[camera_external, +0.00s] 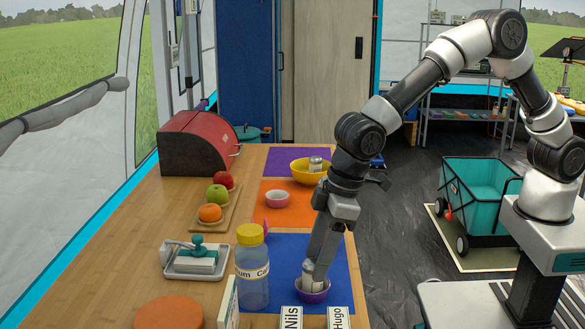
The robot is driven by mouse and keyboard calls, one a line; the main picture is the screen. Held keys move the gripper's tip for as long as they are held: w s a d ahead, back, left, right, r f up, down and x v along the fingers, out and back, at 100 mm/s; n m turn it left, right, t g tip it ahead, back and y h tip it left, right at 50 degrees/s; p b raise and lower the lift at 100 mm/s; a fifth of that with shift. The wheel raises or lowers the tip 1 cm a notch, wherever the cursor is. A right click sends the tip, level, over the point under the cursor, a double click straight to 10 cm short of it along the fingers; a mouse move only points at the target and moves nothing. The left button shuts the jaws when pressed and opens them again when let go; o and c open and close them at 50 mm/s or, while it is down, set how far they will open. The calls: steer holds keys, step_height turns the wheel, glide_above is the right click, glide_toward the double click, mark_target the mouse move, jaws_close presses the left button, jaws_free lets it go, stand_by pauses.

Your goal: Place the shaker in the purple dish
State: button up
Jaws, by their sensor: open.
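The purple dish (313,296) sits on the blue mat near the front of the wooden table. A small white and grey shaker (308,273) stands in the dish, its lower part hidden by the dish's rim. My gripper (318,264) points down over the dish, with its fingers at the shaker. It is open; the finger gap is hard to see from this side, and I cannot tell whether a finger touches the shaker. A second, similar shaker (315,164) is in the yellow bowl (300,172) farther back.
A clear bottle with a yellow lid (252,270) stands left of the dish. Name cards (291,317) stand in front. A pink bowl (277,199) is on the orange mat (292,215). A tray of fruit (199,221) and a red bread box (200,140) are at the left.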

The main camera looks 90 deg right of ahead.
steer(key=p+v, duration=0.1)
steer(key=v, duration=0.8)
steer(key=s+d+r+t, duration=0.1)
steer(key=s+d+r, duration=1)
steer(key=s+r, duration=0.15)
steer(key=s+d+m, duration=0.1)
steer(key=s+d, duration=0.2)
steer(key=s, duration=0.6)
steer(key=s+d+t, duration=0.1)
steer(key=s+d, duration=0.2)
steer(key=s, duration=0.6)
steer(key=shift+d+m+h, duration=0.2)
steer(key=shift+m+h, duration=0.1)
steer(key=shift+m, duration=0.1)
